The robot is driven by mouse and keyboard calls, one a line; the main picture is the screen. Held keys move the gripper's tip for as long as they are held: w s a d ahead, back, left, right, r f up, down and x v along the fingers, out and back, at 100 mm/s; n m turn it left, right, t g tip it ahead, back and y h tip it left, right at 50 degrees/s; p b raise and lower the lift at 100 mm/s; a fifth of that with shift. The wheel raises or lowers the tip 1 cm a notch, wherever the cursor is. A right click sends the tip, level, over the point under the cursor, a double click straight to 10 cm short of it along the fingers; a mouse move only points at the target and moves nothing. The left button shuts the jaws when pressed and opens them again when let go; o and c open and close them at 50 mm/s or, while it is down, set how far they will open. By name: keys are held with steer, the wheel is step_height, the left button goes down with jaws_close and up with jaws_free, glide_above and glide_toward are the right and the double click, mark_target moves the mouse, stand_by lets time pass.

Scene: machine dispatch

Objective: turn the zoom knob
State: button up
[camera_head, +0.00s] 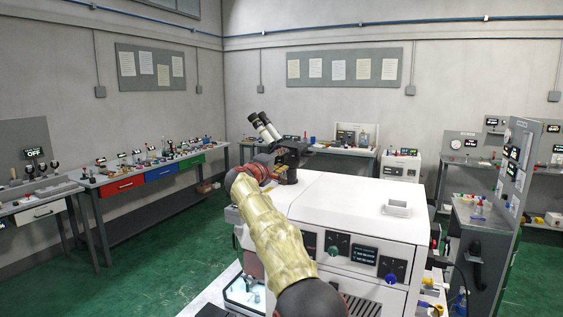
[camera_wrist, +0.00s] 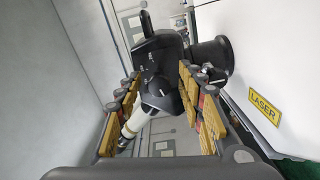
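A black microscope head (camera_head: 288,154) with two pale eyepiece tubes (camera_head: 262,126) stands at the back of the white machine in the head view. In the wrist view, the dark microscope body (camera_wrist: 160,62), with small white marks, lies between the fingers of my gripper (camera_wrist: 157,80). The fingers, with yellow pads, are spread on either side of it; I cannot tell whether they touch it. A round black part (camera_wrist: 212,54) sticks out at its right side. I cannot tell which part is the zoom knob. In the head view my gripper (camera_head: 268,170) is at the microscope, partly hidden by my arm.
The white machine (camera_head: 345,205) fills the space right of my arm, with dials on its front and a small white box (camera_head: 397,208) on top. A yellow LASER label (camera_wrist: 264,106) is on the white surface at right. Benches stand along the walls; green floor is clear at left.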

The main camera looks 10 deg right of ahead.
steer(key=v, duration=1.2)
stand_by(0.3)
